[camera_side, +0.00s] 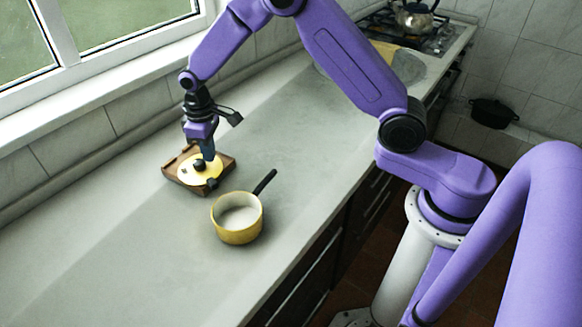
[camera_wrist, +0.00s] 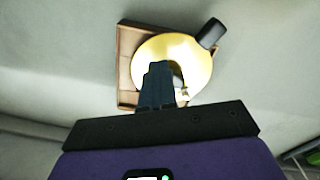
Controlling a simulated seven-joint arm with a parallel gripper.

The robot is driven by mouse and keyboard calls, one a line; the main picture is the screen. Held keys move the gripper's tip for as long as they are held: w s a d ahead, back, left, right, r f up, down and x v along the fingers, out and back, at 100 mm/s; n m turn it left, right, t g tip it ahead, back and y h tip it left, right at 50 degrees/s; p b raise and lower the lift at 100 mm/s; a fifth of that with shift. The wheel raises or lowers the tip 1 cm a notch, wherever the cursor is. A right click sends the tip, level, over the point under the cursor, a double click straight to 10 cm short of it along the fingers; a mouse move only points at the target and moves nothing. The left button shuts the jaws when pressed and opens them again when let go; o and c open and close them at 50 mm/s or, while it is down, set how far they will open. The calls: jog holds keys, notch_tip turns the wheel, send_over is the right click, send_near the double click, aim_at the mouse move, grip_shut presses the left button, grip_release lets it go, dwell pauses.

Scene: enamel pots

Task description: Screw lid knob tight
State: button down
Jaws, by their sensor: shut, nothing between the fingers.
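A yellow lid (camera_side: 208,172) lies in a brown wooden holder (camera_side: 173,172) on the counter; the wrist view shows the lid (camera_wrist: 200,62) and holder (camera_wrist: 126,60) too. A dark knob-like piece (camera_side: 198,166) shows near the lid's middle. A second small black piece (camera_side: 212,184) is at the lid's front edge; a black cylinder (camera_wrist: 212,33) overlaps the lid's rim in the wrist view. My gripper (camera_side: 209,157) is shut and empty, pointing down just above the lid. In the wrist view its fingers (camera_wrist: 158,82) hide part of the lid's middle. Whether they touch anything is unclear.
A yellow pot (camera_side: 238,232) with a dark handle stands open just in front of the holder. The window wall runs behind the counter. A kettle (camera_side: 414,20) stands there.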

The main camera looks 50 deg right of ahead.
jog(key=shift+s+a+f, duration=0.5)
jog(key=shift+s+f, duration=0.1)
jog(key=shift+s, duration=0.2)
jog(key=shift+s+d, duration=0.1)
jog(key=shift+s, duration=0.1)
notch_tip(320, 180, up, 6)
jog(key=shift+w+d+r, duration=0.15)
jog(key=shift+w+d, duration=0.05)
jog(key=shift+w, duration=0.05)
